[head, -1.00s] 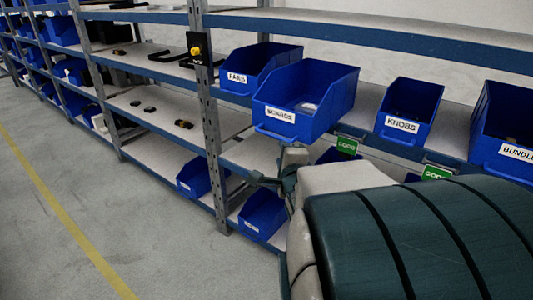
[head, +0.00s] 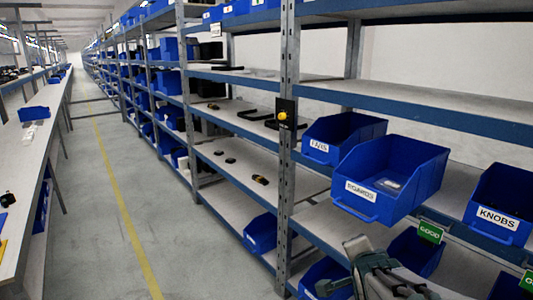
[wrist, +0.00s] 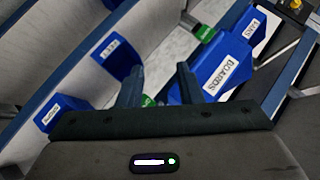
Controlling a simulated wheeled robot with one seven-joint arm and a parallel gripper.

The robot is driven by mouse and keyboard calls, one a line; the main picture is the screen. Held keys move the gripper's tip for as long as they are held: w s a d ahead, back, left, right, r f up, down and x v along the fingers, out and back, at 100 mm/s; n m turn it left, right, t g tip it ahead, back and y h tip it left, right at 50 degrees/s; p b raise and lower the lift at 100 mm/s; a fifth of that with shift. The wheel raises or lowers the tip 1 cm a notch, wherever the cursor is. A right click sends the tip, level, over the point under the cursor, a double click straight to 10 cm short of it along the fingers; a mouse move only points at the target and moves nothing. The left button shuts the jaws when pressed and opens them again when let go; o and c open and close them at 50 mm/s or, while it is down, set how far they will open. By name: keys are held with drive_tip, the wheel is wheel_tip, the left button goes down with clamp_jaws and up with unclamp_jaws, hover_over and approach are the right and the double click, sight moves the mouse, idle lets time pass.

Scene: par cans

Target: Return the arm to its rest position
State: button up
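My arm reaches in from the lower right of the head view, its end low in front of the shelving. My gripper (wrist: 160,88) shows in the wrist view with its two dark fingers apart and nothing between them. The blue BOARDS bin (head: 405,170) sticks out over the shelf edge above the arm's end in the head view. In the wrist view the BOARDS bin (wrist: 220,68) lies just right of the right finger; I cannot tell if they touch.
The FANS bin (head: 335,140) and KNOBS bin (head: 498,212) flank the BOARDS bin. A green GOOD tag (head: 430,232) hangs on the shelf edge. A metal upright (head: 288,130) stands left of the arm. The aisle floor (head: 85,220) is clear; a workbench (head: 35,160) runs along its left.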

drive_tip(key=s+a+n+g+y+p, duration=0.1)
drive_tip(key=s+a+n+g+p, duration=0.1)
drive_tip(key=s+n, duration=0.5)
drive_tip(key=s+a+n+g+y+p, duration=0.1)
drive_tip(key=s+a+n+g+p, duration=0.1)
drive_tip(key=s+a+n+g, duration=0.2)
drive_tip(key=s+n+g, duration=0.2)
drive_tip(key=s+n, duration=0.1)
drive_tip(key=s, duration=0.1)
drive_tip(key=shift+r+g+y, duration=0.2)
drive_tip(key=shift+g+y, duration=0.1)
drive_tip(key=shift+y, duration=0.1)
drive_tip(key=shift+s+a, duration=0.1)
